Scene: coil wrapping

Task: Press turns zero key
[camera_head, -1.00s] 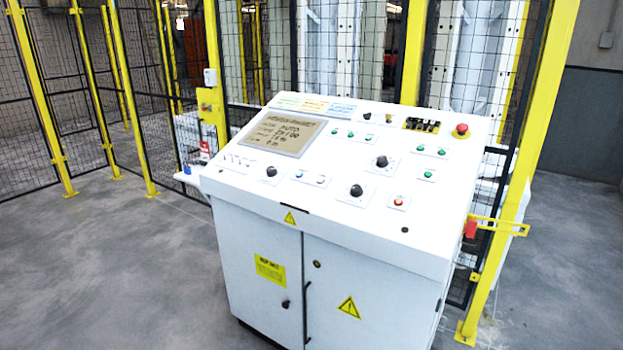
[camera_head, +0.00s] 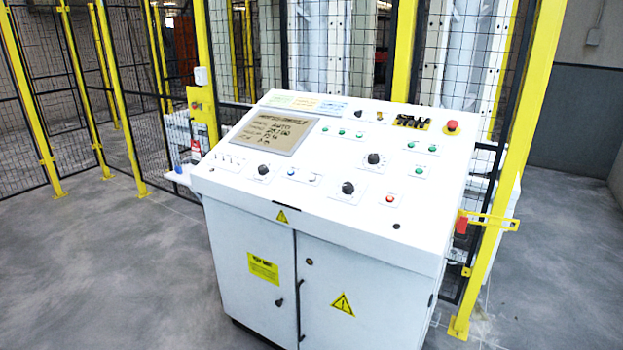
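A white control console (camera_head: 330,230) stands in the middle of the view with a sloped top panel. A display screen (camera_head: 277,134) with several lines of dark text sits at the upper left of the panel. Below it are a row of small switches (camera_head: 230,158), a black knob (camera_head: 263,170) and small buttons (camera_head: 302,175). Two larger black knobs (camera_head: 373,158) sit further right. Green buttons (camera_head: 350,132), a red button (camera_head: 390,198) and a red emergency stop (camera_head: 452,126) also show. The key labels are too small to read. Neither of my grippers is in view.
Yellow posts (camera_head: 497,190) and black mesh fencing (camera_head: 150,140) stand behind and beside the console. A yellow bracket with a red part (camera_head: 462,224) sticks out at its right side. The grey floor (camera_head: 100,270) is clear at the left and front.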

